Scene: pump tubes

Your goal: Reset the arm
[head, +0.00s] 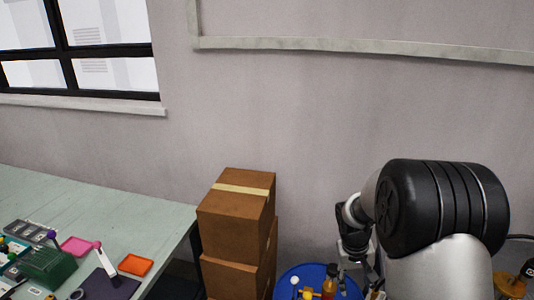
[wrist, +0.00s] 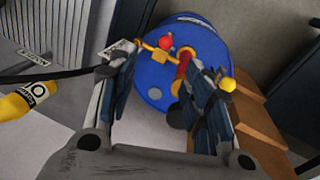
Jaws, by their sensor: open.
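My gripper (wrist: 158,66) is open, with its two dark fingers spread and nothing between them. In the wrist view it points down toward a blue drum (wrist: 210,42) with a brass fitting that has red and yellow knobs (wrist: 165,42). The fingers overlap the drum in the picture; I cannot tell whether they touch the fitting. In the head view my arm (head: 440,205) reaches in from the lower right, and its wrist end hangs beside the blue drum (head: 290,284), partly hiding it. The fingertips are not clear there.
Stacked cardboard boxes (head: 236,212) stand left of the drum, between it and a pale green table (head: 150,215). The table holds a green container (head: 48,267), a pink tray (head: 76,246) and an orange tray (head: 135,265). A yellow object (wrist: 25,101) with lettering lies left in the wrist view.

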